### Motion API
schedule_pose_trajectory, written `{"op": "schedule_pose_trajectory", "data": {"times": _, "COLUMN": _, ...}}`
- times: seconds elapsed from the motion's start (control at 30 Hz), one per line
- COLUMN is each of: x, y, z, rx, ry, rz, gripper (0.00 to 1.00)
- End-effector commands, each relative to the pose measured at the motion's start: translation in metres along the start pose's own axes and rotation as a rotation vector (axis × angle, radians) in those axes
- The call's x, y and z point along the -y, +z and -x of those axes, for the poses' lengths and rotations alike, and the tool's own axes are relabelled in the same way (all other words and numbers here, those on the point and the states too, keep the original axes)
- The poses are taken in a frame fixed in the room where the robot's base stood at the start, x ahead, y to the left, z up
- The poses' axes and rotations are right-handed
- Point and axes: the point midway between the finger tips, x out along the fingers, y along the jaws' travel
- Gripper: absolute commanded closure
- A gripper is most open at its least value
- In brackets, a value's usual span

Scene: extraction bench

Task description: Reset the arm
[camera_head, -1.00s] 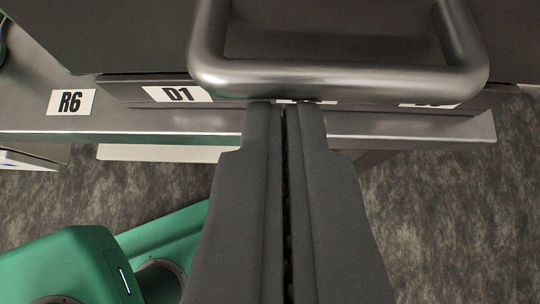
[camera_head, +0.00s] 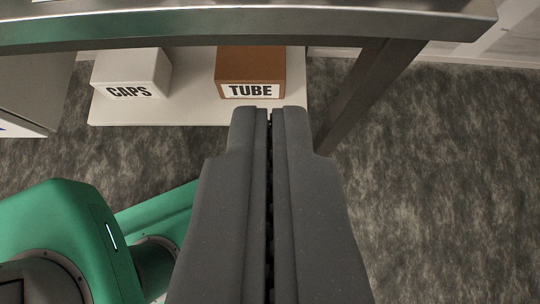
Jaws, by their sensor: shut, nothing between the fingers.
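My gripper (camera_head: 269,112) is in the centre of the head camera view, pointing away from the camera. Its two dark grey fingers lie side by side with only a thin dark gap between them. It is shut and holds nothing. The fingertips appear just below a brown box labelled TUBE (camera_head: 262,64) in the picture, with no visible contact.
A metal bench edge (camera_head: 240,26) crosses the top, with a dark bench leg (camera_head: 368,92) at right. A white box labelled CAPS (camera_head: 130,75) and the brown box sit on a white shelf (camera_head: 190,108). A grey cabinet (camera_head: 30,85) stands at left. Grey floor at right is clear.

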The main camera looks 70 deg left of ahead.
Motion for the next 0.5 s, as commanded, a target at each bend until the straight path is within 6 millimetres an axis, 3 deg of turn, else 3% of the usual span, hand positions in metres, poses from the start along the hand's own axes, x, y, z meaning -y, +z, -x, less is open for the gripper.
{"op": "schedule_pose_trajectory", "data": {"times": 0.33, "x": -0.003, "y": 0.004, "z": 0.006, "rx": 0.005, "ry": 0.013, "rz": -0.014, "gripper": 1.0}}
{"op": "schedule_pose_trajectory", "data": {"times": 0.5, "x": -0.026, "y": -0.012, "z": 0.029, "rx": 0.055, "ry": 0.122, "rz": -0.121, "gripper": 1.0}}
